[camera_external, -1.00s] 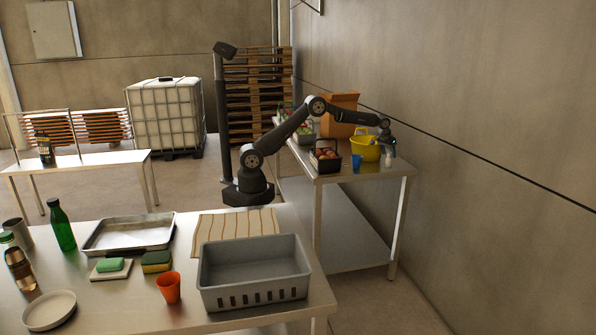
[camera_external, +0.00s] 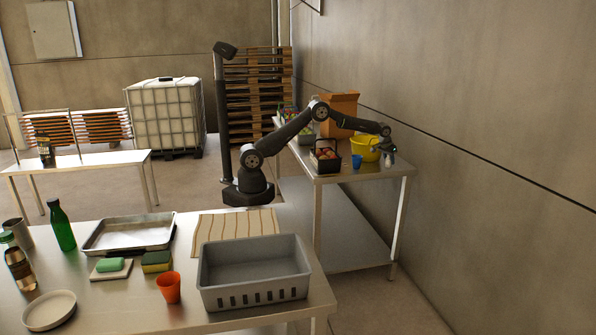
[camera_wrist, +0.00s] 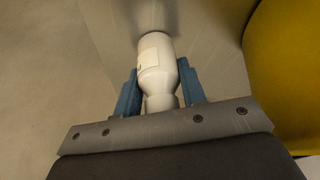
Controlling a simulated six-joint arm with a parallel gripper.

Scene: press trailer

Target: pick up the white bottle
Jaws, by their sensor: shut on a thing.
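The white bottle (camera_wrist: 157,62) is between the two blue fingers of my gripper (camera_wrist: 160,92) in the wrist view, with its neck toward the gripper's palm. The fingers are shut on it, one on each side. In the external view the bottle (camera_external: 388,161) is small, at the right end of the back metal table, below my gripper (camera_external: 388,150). I cannot tell whether its base touches the tabletop.
A yellow bucket (camera_external: 365,148) stands just left of the bottle; it also fills the right of the wrist view (camera_wrist: 285,70). A blue cup (camera_external: 356,161), a dark basket of produce (camera_external: 325,155) and a cardboard box (camera_external: 338,110) are further left. The wall is close on the right.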

